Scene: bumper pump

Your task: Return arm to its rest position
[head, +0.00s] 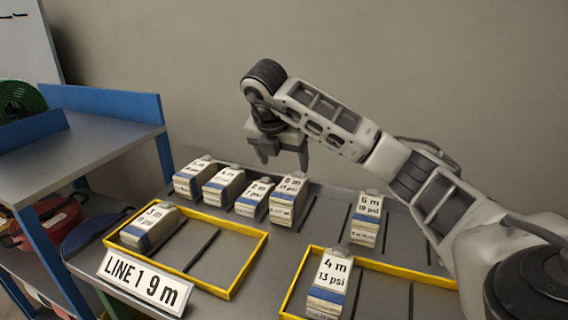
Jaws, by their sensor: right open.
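My right arm comes in from the right and reaches across the bench. My right gripper (282,157) points down, open and empty, above the back row of white and blue boxes. It appears apart from them. The box marked 6 m (288,198) stands just below it. My left gripper is not in view.
More boxes stand at the back left, such as one marked 2 m (253,199); another (367,218) stands right. The left yellow frame (262,258) holds a 3 m box (149,228); the right frame (291,291) holds a 4 m box (329,286). A LINE 1 9 m sign (145,281) stands in front.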

